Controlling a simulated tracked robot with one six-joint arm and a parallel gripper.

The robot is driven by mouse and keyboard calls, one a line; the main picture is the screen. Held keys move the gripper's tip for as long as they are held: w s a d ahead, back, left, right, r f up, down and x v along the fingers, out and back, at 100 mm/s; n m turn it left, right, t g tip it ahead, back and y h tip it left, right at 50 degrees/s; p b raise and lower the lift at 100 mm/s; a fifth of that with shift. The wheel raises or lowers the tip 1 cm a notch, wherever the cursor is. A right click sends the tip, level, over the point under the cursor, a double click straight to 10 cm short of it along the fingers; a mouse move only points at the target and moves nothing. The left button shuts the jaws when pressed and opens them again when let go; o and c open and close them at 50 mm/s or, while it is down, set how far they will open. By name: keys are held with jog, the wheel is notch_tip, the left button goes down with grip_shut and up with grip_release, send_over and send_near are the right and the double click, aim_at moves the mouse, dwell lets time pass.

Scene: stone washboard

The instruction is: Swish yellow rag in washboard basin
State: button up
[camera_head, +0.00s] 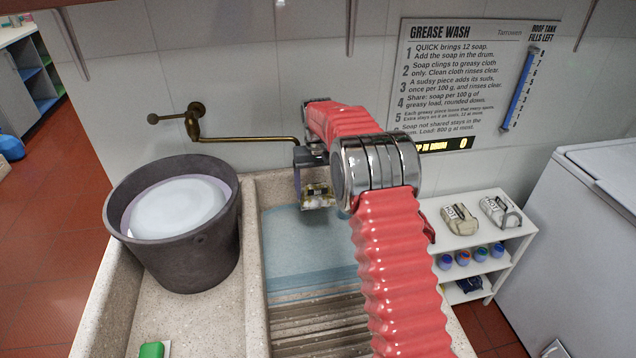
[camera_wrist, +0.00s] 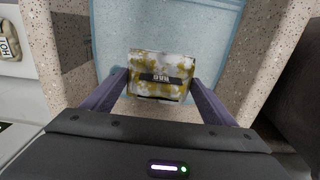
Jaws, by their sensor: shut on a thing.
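A folded rag (camera_head: 318,197), white with yellow blotches and a dark label, is held in my gripper (camera_head: 316,188). The wrist view also shows the rag (camera_wrist: 163,68), clamped at its sides between the two dark fingers. The stone washboard basin (camera_head: 251,240) is below my arm, with pale blue water (camera_head: 305,250) at its far end and ridges (camera_head: 315,325) nearer. The rag is over the water near the back wall of the basin. I cannot tell whether its underside touches the water.
A dark bucket (camera_head: 188,262) with pale contents stands left of the basin. A brass tap (camera_head: 255,139) reaches over from the left. A green block (camera_head: 152,350) lies on the left ledge. A white shelf (camera_head: 480,240) with several items stands right, beside a white chest (camera_head: 590,220).

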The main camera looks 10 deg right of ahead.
jog(key=shift+f, duration=7.9)
jog(key=shift+a, duration=0.15)
